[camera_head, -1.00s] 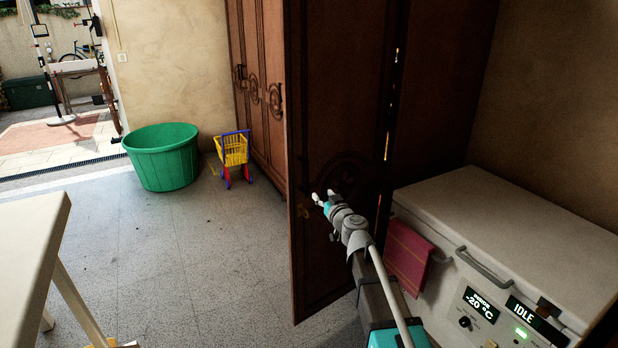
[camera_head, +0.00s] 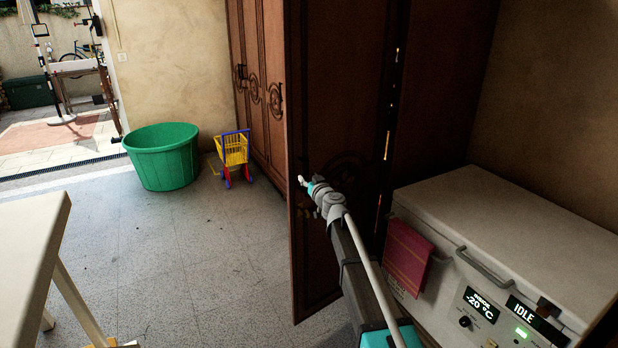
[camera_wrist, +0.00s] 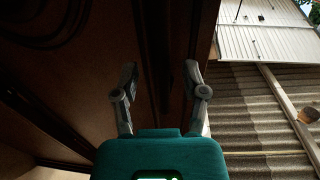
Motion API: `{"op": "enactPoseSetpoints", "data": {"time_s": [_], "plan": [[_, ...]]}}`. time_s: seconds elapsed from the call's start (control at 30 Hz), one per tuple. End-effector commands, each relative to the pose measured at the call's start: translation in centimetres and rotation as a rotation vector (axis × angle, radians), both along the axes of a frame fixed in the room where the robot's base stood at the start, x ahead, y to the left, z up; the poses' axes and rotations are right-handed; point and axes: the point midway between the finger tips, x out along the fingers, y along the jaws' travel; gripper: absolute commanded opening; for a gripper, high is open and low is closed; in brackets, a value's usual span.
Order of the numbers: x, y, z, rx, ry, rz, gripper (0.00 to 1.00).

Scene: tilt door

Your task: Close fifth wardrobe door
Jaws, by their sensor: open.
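A dark brown wardrobe door (camera_head: 340,120) stands open, jutting out from the wardrobe toward the room. Its carved oval ornament sits partly behind my arm. My gripper (camera_head: 303,182) is in front of this door's face near its free edge, at about mid-height in the head view. In the wrist view my gripper (camera_wrist: 158,80) has its two fingers spread with nothing between them. The dark door panel (camera_wrist: 80,90) fills the left of the wrist view. Whether the fingers touch the door cannot be told. Shut wardrobe doors (camera_head: 262,90) with dark handles stand farther back.
A white freezer (camera_head: 520,230) with a pink towel (camera_head: 405,257) stands close on the right. A yellow toy cart (camera_head: 233,152) and a green tub (camera_head: 163,157) stand at the back left. A pale table (camera_head: 30,235) is at the left. The floor between is clear.

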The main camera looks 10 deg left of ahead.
Motion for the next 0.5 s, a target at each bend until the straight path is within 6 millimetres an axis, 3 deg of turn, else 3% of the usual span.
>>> {"op": "enactPoseSetpoints", "data": {"time_s": [0.2, 0.5], "plan": [[1.32, 0.75, 0.00, 0.000, 0.000, 0.000, 0.57], [1.40, 0.83, 0.00, 0.000, 0.000, 0.000, 0.57]]}}
